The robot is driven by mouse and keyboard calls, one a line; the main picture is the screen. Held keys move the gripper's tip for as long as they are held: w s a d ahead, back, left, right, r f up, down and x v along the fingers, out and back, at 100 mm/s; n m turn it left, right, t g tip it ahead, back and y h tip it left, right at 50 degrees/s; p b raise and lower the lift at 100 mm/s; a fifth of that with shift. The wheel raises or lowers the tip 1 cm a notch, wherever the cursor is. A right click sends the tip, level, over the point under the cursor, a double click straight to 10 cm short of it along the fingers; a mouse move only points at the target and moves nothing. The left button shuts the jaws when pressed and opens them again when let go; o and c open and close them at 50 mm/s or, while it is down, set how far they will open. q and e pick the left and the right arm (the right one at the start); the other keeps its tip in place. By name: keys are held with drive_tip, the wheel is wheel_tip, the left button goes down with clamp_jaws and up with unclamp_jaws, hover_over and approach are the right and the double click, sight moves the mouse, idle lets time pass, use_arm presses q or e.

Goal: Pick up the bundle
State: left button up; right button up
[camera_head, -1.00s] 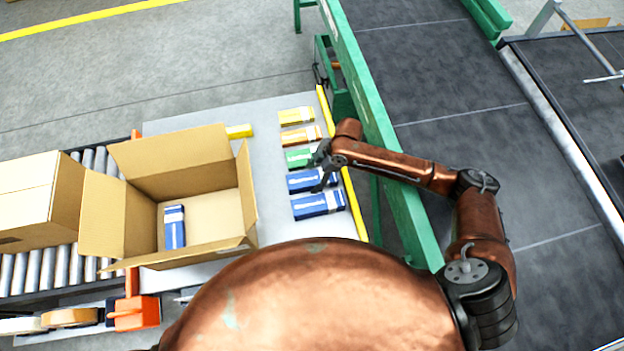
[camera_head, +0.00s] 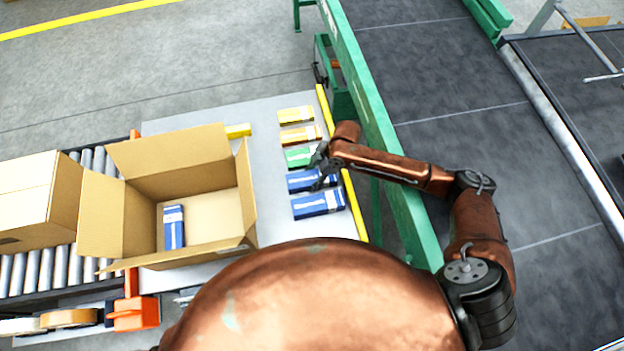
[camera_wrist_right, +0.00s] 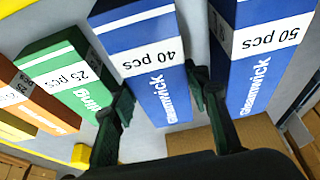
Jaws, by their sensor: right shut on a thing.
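Several bundles lie in a row on the grey table. The fourth from the back is a blue bundle marked "40 pcs" (camera_head: 305,181), which also shows in the wrist view (camera_wrist_right: 140,45). My right gripper (camera_head: 322,178) is shut on it, with one finger on each long side in the wrist view (camera_wrist_right: 160,97). The bundle looks flat on the table. Beside it are a blue "50 pcs" bundle (camera_head: 318,204) and a green "25 pcs" bundle (camera_head: 297,158). My left gripper is not in view.
An orange bundle (camera_head: 299,135) and a yellow one (camera_head: 295,115) lie farther back. An open cardboard box (camera_head: 125,210) with a blue bundle (camera_head: 174,226) inside stands to the left. A green conveyor frame (camera_head: 372,100) runs close on the right.

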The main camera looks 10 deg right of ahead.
drive_tip(key=shift+c, duration=1)
drive_tip(key=shift+r, duration=0.15)
